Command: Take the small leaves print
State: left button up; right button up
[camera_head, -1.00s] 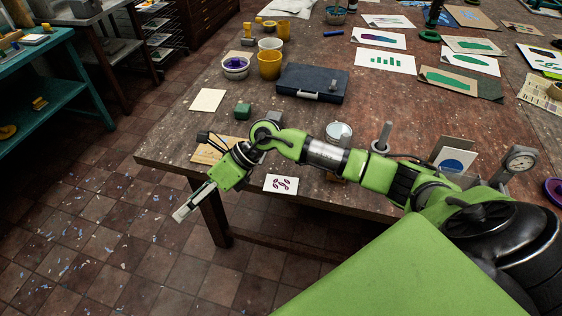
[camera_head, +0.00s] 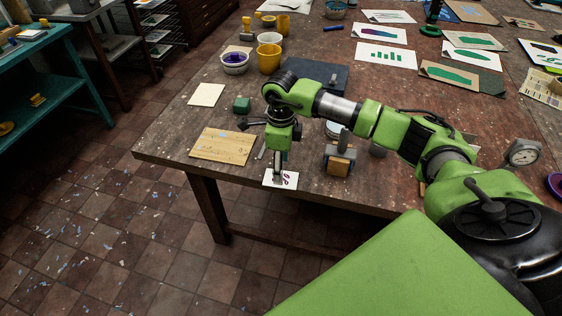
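The small leaves print (camera_head: 290,181) is a small white card with dark purple-red leaf shapes. It lies at the front edge of the wooden table (camera_head: 165,140), seeming to stick out slightly over the edge. My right gripper (camera_head: 278,179) points down over the left half of the card and hides part of it. I cannot tell whether the fingers touch the card or are open. My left gripper is not in view.
A wooden board (camera_head: 223,148) lies left of the print. A wooden-based block with a handle (camera_head: 339,163) stands to its right. A small green block (camera_head: 242,104), a dark case (camera_head: 325,76) and cups stand farther back. Open floor lies in front.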

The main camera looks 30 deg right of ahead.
notch_tip(320, 180, down, 3)
jog(key=shift+f+b, duration=0.15)
jog(key=shift+b, duration=0.65)
jog(key=c, duration=0.7)
jog(key=shift+r+p, duration=1.6)
jog(key=shift+r, duration=0.95)
